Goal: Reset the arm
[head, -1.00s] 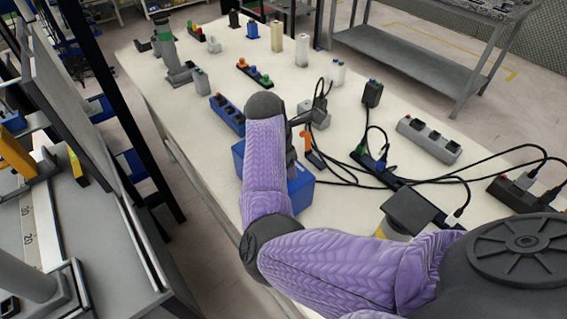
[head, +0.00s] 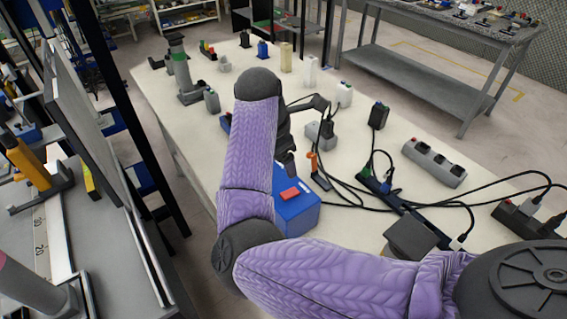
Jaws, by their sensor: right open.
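My right arm, in a purple sleeve, comes in from the lower right and reaches over the near side of the white table (head: 400,135). Its wrist and forearm hide much of my right gripper (head: 288,165). The visible dark part of the gripper points down, just above or behind the blue box (head: 300,212) as seen here. The gripper is open, and I see nothing held in it. My left arm and left gripper are not in view.
Several small items stand along the far table.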

